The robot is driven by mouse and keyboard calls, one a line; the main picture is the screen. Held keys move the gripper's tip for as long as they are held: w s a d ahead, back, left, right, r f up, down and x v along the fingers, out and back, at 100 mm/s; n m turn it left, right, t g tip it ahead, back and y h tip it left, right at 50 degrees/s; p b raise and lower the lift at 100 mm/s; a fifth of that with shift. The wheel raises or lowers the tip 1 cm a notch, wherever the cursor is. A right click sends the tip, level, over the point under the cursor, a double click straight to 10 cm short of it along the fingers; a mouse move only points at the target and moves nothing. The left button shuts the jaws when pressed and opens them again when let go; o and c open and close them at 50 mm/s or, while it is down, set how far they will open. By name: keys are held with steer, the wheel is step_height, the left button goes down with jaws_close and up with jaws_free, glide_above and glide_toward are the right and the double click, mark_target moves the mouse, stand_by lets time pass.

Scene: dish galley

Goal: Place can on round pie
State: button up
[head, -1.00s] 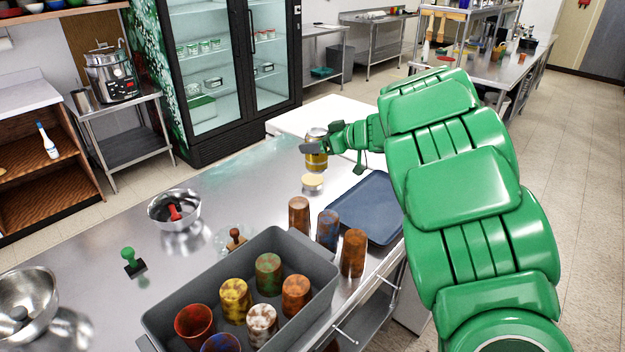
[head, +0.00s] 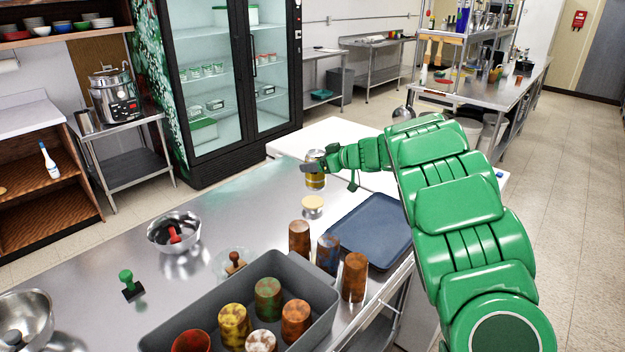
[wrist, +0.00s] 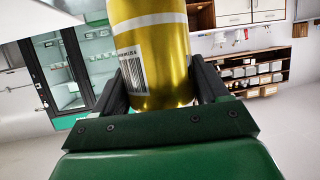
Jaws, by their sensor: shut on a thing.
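A yellow can (head: 315,181) with a pale band is held upright in my gripper (head: 312,167) in the head view. In the wrist view the can (wrist: 150,60) stands between the two dark fingers of my gripper (wrist: 152,85), which touch its sides; a barcode label faces me. The round pie (head: 313,204), small and pale tan on top, sits on the steel table (head: 205,205). The can is above and slightly behind the pie in the head view, apart from it. The far side of the can is hidden.
A blue tray (head: 372,228) lies right of the pie. Several brown and blue cups, one of them a brown cup (head: 299,238), stand in front of it. A grey bin (head: 322,288) holds more cups. A metal bowl (head: 174,232) and a green-handled stamp (head: 130,284) are at left.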

steer(key=shift+w+a+f, duration=0.1)
steer(key=shift+w+f, duration=0.85)
steer(key=shift+f, duration=0.6)
steer(key=shift+w+a+f, duration=0.1)
steer(key=shift+w+f, duration=0.8)
steer(key=shift+f, duration=0.6)
steer(key=shift+w+a+f, duration=0.1)
steer(key=shift+w+f, duration=0.85)
steer(key=shift+f, duration=0.6)
steer(key=shift+f, duration=0.15)
steer(key=o, duration=1.3)
steer(key=shift+o, duration=0.2)
steer(key=shift+d+r, duration=0.1)
steer(key=shift+r, duration=0.1)
steer(key=v, duration=1.1)
steer(key=shift+s+d, duration=0.3)
